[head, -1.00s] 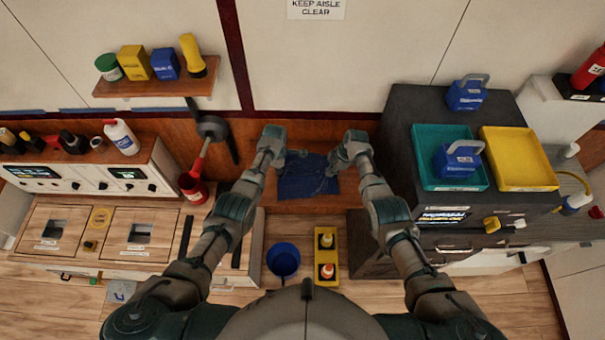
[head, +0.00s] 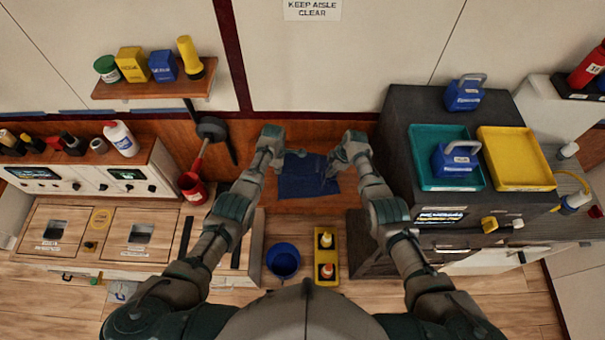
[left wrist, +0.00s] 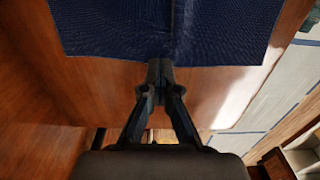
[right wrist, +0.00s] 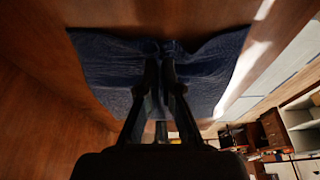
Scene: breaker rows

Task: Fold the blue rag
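The blue rag (head: 305,181) lies on the brown wooden surface between my two grippers. My left gripper (head: 281,154) is at its left side. In the left wrist view the fingers (left wrist: 161,70) are shut at the rag's edge (left wrist: 115,35), and a dark crease runs from the tips across the cloth. My right gripper (head: 333,158) is at its right side. In the right wrist view the fingers (right wrist: 162,62) are close together on the rag (right wrist: 205,70), which is bunched at the tips. The fingertips are hard to make out in the head view.
A dark cabinet with a teal tray (head: 416,150) and a yellow tray (head: 541,180) stands to the right. A red container (head: 193,187) is at the left. A blue bucket (head: 283,261) and a yellow holder with bottles (head: 327,256) are below the rag.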

